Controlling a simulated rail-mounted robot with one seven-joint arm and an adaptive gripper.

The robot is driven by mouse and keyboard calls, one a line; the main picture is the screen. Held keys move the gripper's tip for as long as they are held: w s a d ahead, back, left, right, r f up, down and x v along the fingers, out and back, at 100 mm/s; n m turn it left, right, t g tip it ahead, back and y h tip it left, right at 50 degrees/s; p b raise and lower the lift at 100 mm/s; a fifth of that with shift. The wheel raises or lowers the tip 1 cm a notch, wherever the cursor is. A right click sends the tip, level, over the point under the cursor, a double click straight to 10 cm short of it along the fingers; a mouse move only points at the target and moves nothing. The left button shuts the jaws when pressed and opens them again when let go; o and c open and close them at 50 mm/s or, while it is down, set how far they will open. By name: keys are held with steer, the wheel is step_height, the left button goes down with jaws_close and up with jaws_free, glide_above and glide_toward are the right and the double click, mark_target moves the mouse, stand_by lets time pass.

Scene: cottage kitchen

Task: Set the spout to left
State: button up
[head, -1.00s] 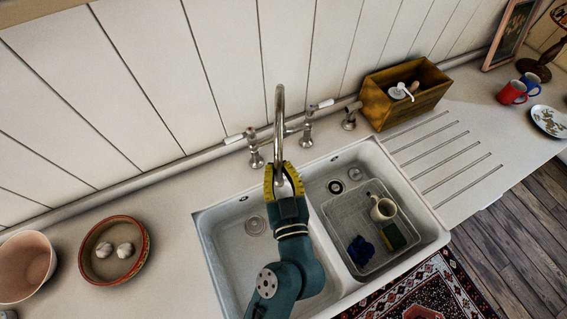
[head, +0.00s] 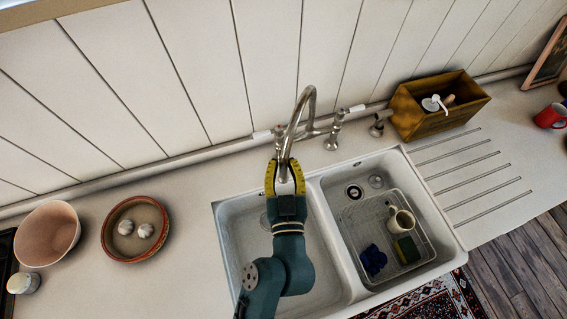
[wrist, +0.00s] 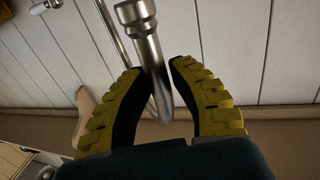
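The metal spout (head: 309,96) is a tall curved pipe rising from the tap behind the double sink (head: 350,290). Its arch slants down to the left, with its outlet over the left basin. My gripper (head: 284,178) is at the outlet end, one yellow finger on each side. In the wrist view, the spout (wrist: 147,32) passes between the fingertips (wrist: 156,68). The fingers stand apart, the spout close to the left one in that view, with a narrow gap at the right one. Whether either finger touches it is hard to tell.
Tap handles (head: 335,130) flank the spout base, close to the panelled wall. A wooden caddy (head: 440,118) stands right of the tap. A wire basket (head: 420,257) with a mug sits in the right basin. A brown dish (head: 112,235) and pink bowl (head: 47,235) stand left; the counter between dish and sink is clear.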

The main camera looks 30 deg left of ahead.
steer(key=o, duration=0.4)
steer(key=shift+s+d+f, duration=0.1)
steer(key=v, duration=1.1)
steer(key=shift+s+d, duration=0.15)
steer(key=shift+s, duration=0.25)
